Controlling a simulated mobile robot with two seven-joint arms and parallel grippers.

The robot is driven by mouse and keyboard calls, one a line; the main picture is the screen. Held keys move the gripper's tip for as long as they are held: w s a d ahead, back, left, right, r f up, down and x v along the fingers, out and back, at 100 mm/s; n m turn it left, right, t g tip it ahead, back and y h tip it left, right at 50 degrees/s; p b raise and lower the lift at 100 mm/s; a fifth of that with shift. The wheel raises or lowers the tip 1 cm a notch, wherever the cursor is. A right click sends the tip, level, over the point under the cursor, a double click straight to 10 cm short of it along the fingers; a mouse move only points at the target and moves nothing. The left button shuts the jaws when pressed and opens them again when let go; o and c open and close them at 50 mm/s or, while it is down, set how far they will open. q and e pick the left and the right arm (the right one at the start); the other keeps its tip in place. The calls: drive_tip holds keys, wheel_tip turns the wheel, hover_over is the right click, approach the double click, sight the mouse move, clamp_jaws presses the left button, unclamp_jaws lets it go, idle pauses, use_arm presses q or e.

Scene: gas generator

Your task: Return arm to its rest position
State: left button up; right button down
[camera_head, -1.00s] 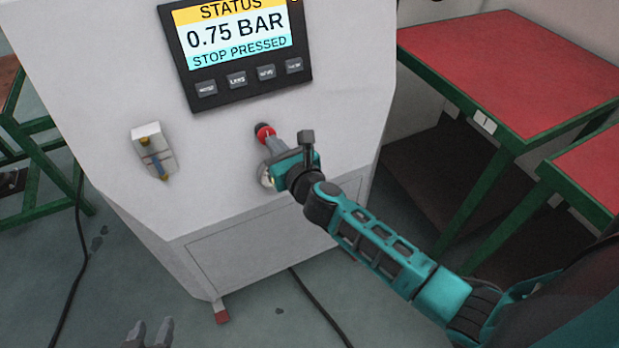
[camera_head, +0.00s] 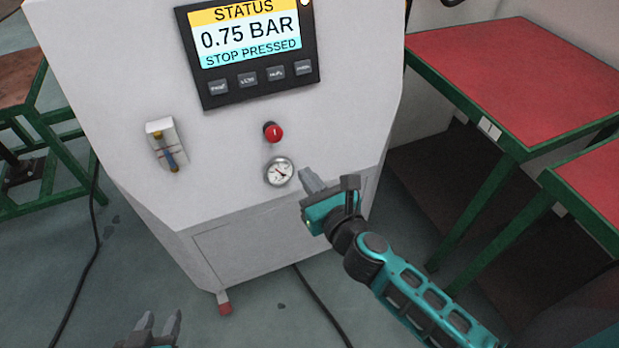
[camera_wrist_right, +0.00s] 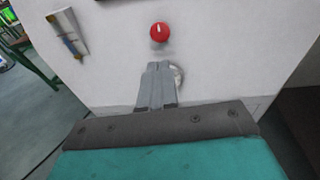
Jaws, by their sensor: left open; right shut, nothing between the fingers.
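My right arm, teal and black, comes in from the lower right in the head view. Its gripper (camera_head: 311,181) is shut and empty, in front of the machine's lower front, to the right of the round gauge (camera_head: 279,171). In the right wrist view the shut fingers (camera_wrist_right: 158,68) point at the white panel, below the red button (camera_wrist_right: 159,32), and partly cover the gauge. The red button (camera_head: 273,131) stands clear of the fingers in the head view. My left gripper (camera_head: 160,325) is open and empty at the bottom edge, fingers pointing up.
The white generator (camera_head: 110,90) carries a screen (camera_head: 250,40) reading 0.75 BAR, STOP PRESSED, and a flow meter (camera_head: 166,145). Red-topped tables (camera_head: 520,75) with green frames stand at the right. A green-framed table (camera_head: 40,165) is at the left. A black cable (camera_head: 322,308) lies on the floor.

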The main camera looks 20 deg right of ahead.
idle(0.5)
drive_tip(key=s+d+f+m+g, duration=0.1)
drive_tip(key=s+f+m, duration=0.4)
drive_tip(key=m, duration=1.2)
drive_tip(key=s+d+f+m+g, duration=0.1)
drive_tip(key=s+f+m+g, duration=0.3)
drive_tip(key=m, duration=1.3)
drive_tip(key=s+f, duration=0.1)
drive_tip(key=s, duration=0.3)
drive_tip(key=shift+s+d+f+m+g, duration=0.15)
drive_tip(key=shift+s+f+m+g, duration=0.15)
drive_tip(key=shift+m, duration=0.1)
drive_tip(key=shift+p, duration=0.3)
drive_tip(key=c, duration=1.9)
unclamp_jaws()
